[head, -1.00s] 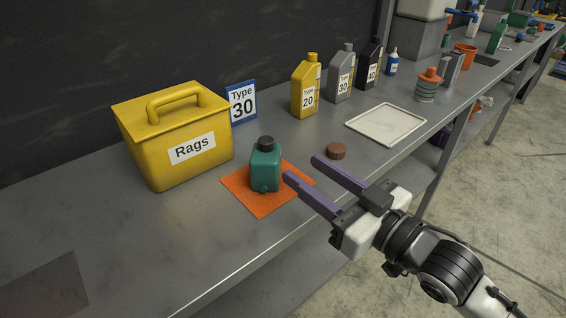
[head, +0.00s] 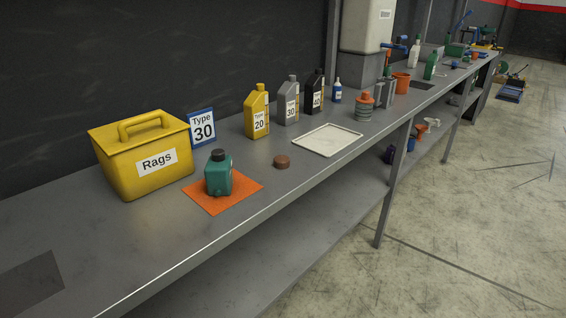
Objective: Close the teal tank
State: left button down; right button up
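The teal tank (head: 219,177) stands upright on an orange mat (head: 213,204) on the bench, to the right of the yellow rags box. A round black piece (head: 218,155) sits on top of its neck. I cannot tell at this size whether it is fully seated. A round brown cap-like disc (head: 282,162) lies on the bench to the right of the mat, apart from the tank. Neither of my grippers is in view.
The yellow rags box (head: 142,152) and a blue "Type 30" sign (head: 202,127) stand behind the tank. Yellow (head: 257,112), grey (head: 287,103) and black (head: 315,93) bottles stand farther right, near a white tray (head: 327,140). The bench front is clear.

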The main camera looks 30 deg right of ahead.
aim_at(218, 171)
jog(key=k, duration=0.5)
jog(key=z, duration=1.6)
jog(key=i, duration=0.95)
jog(key=u, duration=2.1)
